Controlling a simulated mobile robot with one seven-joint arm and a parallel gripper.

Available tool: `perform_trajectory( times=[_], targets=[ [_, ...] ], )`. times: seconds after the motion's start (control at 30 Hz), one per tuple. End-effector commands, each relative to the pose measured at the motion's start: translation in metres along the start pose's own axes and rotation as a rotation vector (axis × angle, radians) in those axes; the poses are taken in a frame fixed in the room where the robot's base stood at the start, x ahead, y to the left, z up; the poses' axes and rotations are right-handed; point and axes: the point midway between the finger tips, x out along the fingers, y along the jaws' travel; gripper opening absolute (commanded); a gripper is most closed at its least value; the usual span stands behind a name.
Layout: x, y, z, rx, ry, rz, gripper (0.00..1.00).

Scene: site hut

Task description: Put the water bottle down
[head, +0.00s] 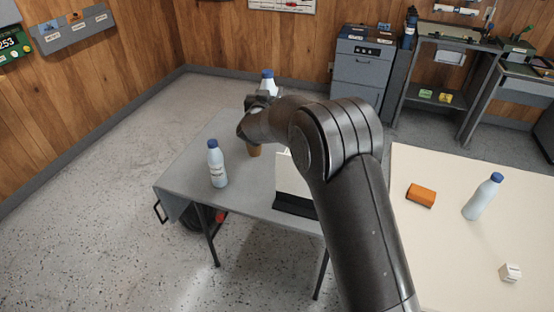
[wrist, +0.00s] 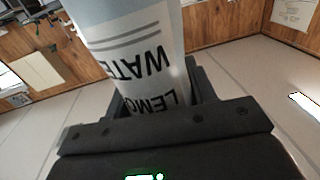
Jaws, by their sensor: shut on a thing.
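My gripper (head: 260,100) is shut on a pale blue bottle with a blue cap (head: 267,84), held up over the far part of the grey table (head: 240,193). In the wrist view the bottle (wrist: 132,40) fills the space between the fingers. Its white label shows parts of words, "LEMO" and "WATE", upside down in that view. The bottle's lower part is hidden by my gripper in the head view. A similar bottle (head: 217,165) stands upright on the left of the grey table. Another (head: 482,197) stands on the cream table (head: 440,255) at right.
On the grey table, a brown item (head: 254,151) shows partly below my gripper, and a white panel on a black base (head: 294,203) stands at the near right. An orange block (head: 421,195) and a small white box (head: 510,272) lie on the cream table. A grey cabinet (head: 358,72) stands behind.

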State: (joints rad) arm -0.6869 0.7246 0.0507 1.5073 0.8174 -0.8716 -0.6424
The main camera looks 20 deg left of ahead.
Motion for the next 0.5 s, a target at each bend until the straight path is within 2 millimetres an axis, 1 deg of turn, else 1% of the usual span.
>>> perform_trajectory(
  times=[0.03,0.07,0.1,0.27,0.37,0.5],
  targets=[
    [0.001,0.002,0.008,-0.003,0.0,0.003,0.13],
    [0.001,0.002,0.011,-0.001,0.001,0.004,0.13],
    [0.001,0.002,0.019,-0.001,0.0,0.003,0.13],
    [0.001,0.002,0.035,0.0,0.001,0.003,0.13],
    [0.001,0.002,0.051,-0.002,-0.002,0.003,0.13],
    [0.001,0.002,0.085,-0.003,-0.003,0.003,0.13]
  ],
)
